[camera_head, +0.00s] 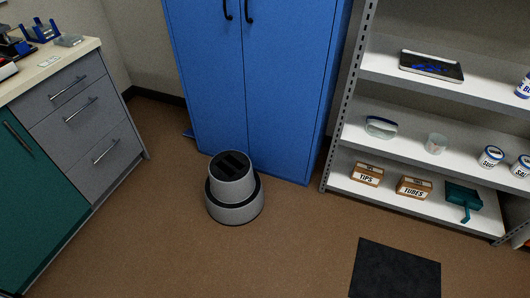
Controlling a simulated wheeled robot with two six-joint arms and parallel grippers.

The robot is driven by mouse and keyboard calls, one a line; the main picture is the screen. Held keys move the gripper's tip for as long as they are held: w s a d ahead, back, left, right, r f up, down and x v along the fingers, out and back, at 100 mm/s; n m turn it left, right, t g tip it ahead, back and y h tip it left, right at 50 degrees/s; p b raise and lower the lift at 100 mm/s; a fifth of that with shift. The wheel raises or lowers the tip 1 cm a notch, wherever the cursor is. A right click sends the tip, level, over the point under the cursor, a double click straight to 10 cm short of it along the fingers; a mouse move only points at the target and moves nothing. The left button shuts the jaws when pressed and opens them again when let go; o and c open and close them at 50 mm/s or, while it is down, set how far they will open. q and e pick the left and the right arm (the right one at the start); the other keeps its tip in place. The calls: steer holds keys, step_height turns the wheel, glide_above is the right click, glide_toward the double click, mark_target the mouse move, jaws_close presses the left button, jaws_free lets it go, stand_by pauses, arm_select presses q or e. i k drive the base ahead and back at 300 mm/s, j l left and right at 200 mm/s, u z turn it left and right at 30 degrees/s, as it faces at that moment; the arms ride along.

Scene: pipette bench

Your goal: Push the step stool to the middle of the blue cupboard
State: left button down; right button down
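The step stool (233,190) is a round grey two-tier stool with a black top. It stands upright on the brown floor, close in front of the blue cupboard (285,110). In the picture it covers part of the cupboard's lower edge, left of the middle of that edge. I cannot tell whether it touches the cupboard. The cupboard's two doors are shut, with black handles near the top. Neither of my grippers shows in the head view.
A bench with grey drawers (83,115) and a teal door (28,200) stands at the left. White shelves (400,197) with boxes and jars stand at the right. A black mat (395,272) lies at the lower right. The floor in front of the stool is clear.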

mark_target(234, 194)
steer(key=i+j+z, duration=0.15)
steer(key=z, duration=0.35)
steer(key=i+j+z, duration=0.1)
steer(key=j+z, duration=0.25)
steer(key=z, duration=0.15)
steer(key=j+z, duration=0.3)
steer(key=z, duration=0.2)
steer(key=j+z, duration=0.45)
steer(key=l, duration=0.1)
